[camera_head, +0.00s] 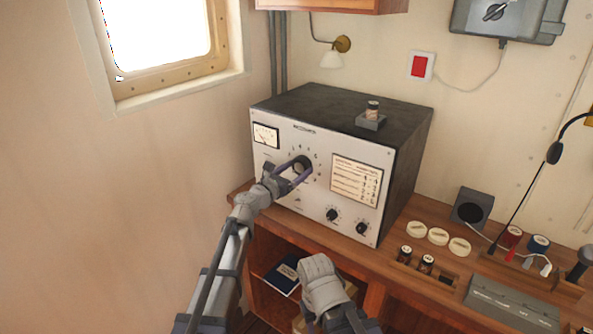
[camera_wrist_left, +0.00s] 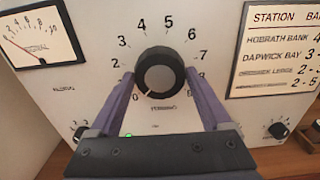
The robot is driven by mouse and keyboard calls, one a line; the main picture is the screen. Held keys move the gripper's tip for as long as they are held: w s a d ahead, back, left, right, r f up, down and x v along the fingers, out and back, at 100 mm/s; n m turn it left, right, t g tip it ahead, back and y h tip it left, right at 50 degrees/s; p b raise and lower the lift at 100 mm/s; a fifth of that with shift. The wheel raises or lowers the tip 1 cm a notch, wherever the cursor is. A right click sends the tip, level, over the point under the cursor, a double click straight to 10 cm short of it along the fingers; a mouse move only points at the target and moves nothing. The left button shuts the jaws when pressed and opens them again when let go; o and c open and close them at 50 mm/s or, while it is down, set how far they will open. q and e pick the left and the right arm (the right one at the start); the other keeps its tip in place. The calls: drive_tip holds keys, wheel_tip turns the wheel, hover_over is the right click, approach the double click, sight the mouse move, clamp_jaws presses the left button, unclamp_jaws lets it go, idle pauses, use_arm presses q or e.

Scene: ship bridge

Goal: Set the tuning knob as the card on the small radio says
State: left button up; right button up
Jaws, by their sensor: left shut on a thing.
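The tuning knob (camera_head: 301,166) is a round black knob on the pale front of a large radio with a dark top (camera_head: 330,108). In the left wrist view the knob (camera_wrist_left: 160,74) has a numbered dial around it. Its white mark points down-left, near the 0. My left gripper (camera_head: 297,172) is shut on the knob, one purple finger on each side. A station card (camera_head: 356,180) is right of the knob. In the left wrist view the card (camera_wrist_left: 283,50) is cut off at the right; Hobrath Bank and Dapwick Bay are readable. My right gripper's fingers are not visible.
A meter (camera_head: 265,135) is upper left of the knob. Two smaller knobs (camera_head: 332,214) (camera_head: 362,228) sit below the card. A small green light (camera_wrist_left: 128,135) shows below the dial. White discs (camera_head: 438,236), dark jars and a speaker (camera_head: 473,209) crowd the desk at right.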

use_arm(q)
drive_tip(key=c, duration=0.6)
drive_tip(key=shift+o, duration=0.2)
